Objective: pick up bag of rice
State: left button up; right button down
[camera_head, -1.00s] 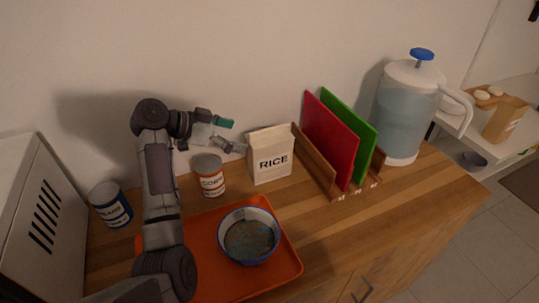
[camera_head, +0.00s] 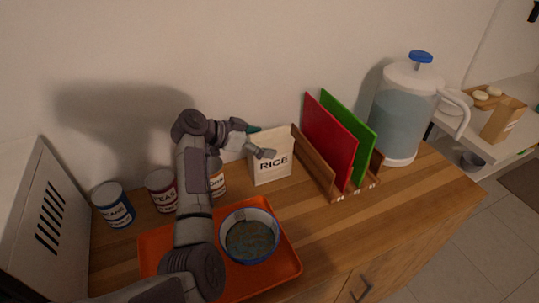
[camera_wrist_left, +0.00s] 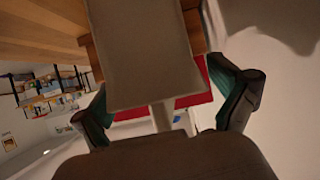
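The bag of rice (camera_head: 273,168) is a cream paper bag marked RICE, standing upright on the wooden counter near the wall. My left gripper (camera_head: 260,142) is at the bag's upper left part, with one finger in front of the bag and the teal-tipped other finger behind its top. In the left wrist view the bag (camera_wrist_left: 145,55) lies between the two spread fingers of the gripper (camera_wrist_left: 158,88). A gap shows between the bag and the right-hand finger. My right gripper is not in view.
A wooden rack (camera_head: 318,166) with red and green boards stands close right of the bag. Cans, including a blue one (camera_head: 113,205), stand to the left. An orange tray (camera_head: 283,268) with a bowl (camera_head: 249,240) is in front. A water pitcher (camera_head: 404,115) stands farther right.

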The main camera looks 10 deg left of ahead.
pick_arm(q)
jog(key=c, duration=1.6)
jog(key=shift+w+r, duration=0.1)
jog(key=shift+r, duration=0.1)
jog(key=shift+c, duration=0.3)
